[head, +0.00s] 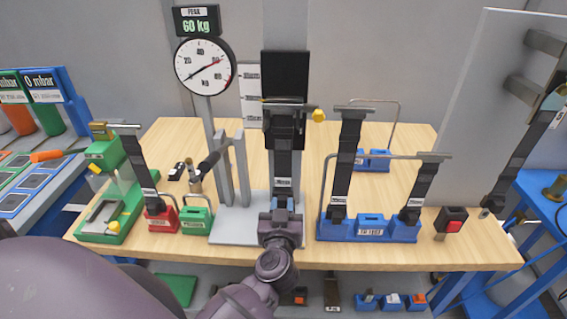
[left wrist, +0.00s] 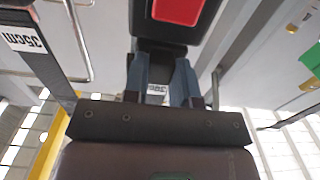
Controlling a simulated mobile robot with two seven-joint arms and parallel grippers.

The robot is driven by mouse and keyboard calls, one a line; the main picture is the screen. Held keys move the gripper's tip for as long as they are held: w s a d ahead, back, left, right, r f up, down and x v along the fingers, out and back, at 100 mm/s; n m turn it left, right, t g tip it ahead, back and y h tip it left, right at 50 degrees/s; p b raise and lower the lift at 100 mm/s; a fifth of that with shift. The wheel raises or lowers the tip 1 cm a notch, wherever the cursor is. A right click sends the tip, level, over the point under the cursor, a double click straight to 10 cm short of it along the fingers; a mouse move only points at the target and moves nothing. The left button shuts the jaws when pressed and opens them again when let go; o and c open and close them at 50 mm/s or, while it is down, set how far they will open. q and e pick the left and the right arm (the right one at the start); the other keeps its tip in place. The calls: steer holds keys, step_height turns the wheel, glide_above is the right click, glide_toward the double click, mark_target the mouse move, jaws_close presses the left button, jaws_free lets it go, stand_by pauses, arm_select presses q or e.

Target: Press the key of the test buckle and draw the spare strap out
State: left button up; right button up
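The test buckle (head: 285,128) is a dark block on the grey upright in the middle of the bench. Its red key (left wrist: 178,10) shows at the top of the left wrist view. The black spare strap (head: 283,165), with a white label near its lower end, hangs straight down from the buckle. My left gripper (head: 281,204) is at this lower end. In the left wrist view its two blue-grey fingers (left wrist: 163,72) sit close on either side of the strap and look shut on it. The strap's tongue inside the buckle is hidden. My right gripper is out of view.
A dial (head: 204,66) under a 60 kg display stands left of the upright. A blue rack (head: 368,229) with two upright straps is close on the right. Red (head: 161,219) and green (head: 197,221) blocks stand left. A small red-keyed buckle (head: 451,222) is near the right edge.

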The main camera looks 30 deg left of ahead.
mark_target(283, 181)
arm_select(q)
jaws_close()
steer(key=shift+r, duration=0.15)
steer(key=shift+r+p, duration=0.6)
steer(key=shift+p, duration=0.1)
steer(key=shift+r+p, duration=0.65)
steer(key=shift+r, duration=1.2)
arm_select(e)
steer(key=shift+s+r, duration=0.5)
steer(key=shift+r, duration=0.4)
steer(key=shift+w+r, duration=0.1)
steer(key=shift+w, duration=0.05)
